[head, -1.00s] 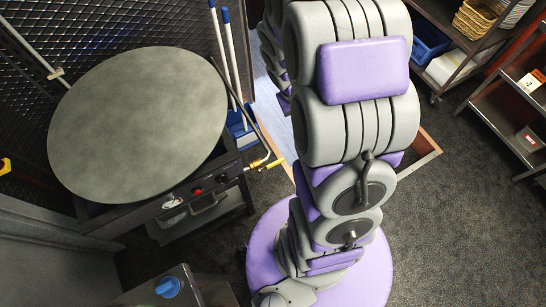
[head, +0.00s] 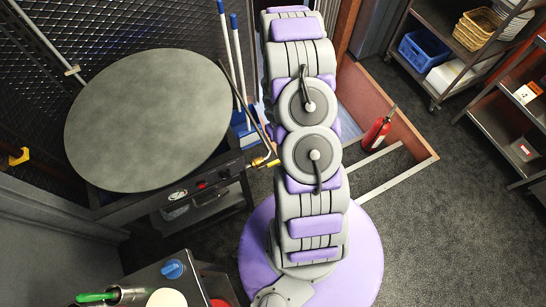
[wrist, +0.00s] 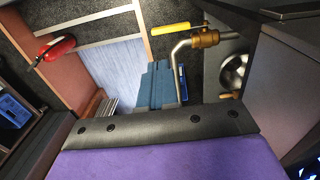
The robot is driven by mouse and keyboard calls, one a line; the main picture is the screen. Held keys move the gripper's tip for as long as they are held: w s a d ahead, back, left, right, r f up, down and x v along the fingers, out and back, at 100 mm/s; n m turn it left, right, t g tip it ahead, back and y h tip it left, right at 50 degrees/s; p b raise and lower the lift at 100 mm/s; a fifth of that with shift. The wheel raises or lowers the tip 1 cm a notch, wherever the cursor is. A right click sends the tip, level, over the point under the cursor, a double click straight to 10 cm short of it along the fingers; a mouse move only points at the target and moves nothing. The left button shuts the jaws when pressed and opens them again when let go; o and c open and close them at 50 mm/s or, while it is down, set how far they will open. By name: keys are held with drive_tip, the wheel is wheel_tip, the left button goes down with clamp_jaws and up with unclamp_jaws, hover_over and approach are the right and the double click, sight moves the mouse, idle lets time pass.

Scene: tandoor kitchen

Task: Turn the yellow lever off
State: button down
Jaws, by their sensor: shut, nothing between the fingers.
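The yellow lever (wrist: 170,29) shows in the upper middle of the wrist view. It extends left from a brass valve (wrist: 205,39) on a bent metal pipe (wrist: 178,62). In the head view the lever (head: 273,163) is a small yellow bar beside the griddle stand, just left of my arm. My gripper (wrist: 152,125) shows as a dark front edge with a purple body across the bottom of the wrist view. It is shut and empty, apart from the lever. In the head view my arm hides it.
A round griddle (head: 148,120) on a dark stand is at left. Blue-and-white cleaning tools (head: 240,118) stand behind the valve. A red fire extinguisher (head: 377,133) is right of my arm. Shelves (head: 425,70) line the right. Dark floor is free at lower right.

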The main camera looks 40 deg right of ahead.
drive_tip(key=shift+f, duration=0.7)
drive_tip(key=b, duration=0.4)
approach(271, 164)
drive_tip(key=d+f, duration=0.1)
drive_tip(key=f, duration=0.1)
drive_tip(key=d+f, duration=0.1)
drive_tip(key=f, duration=0.1)
drive_tip(key=s+d+f, duration=0.1)
drive_tip(key=d+f, duration=0.1)
drive_tip(key=f, duration=0.1)
drive_tip(key=shift+a+p, duration=0.1)
drive_tip(key=shift+p, duration=0.3)
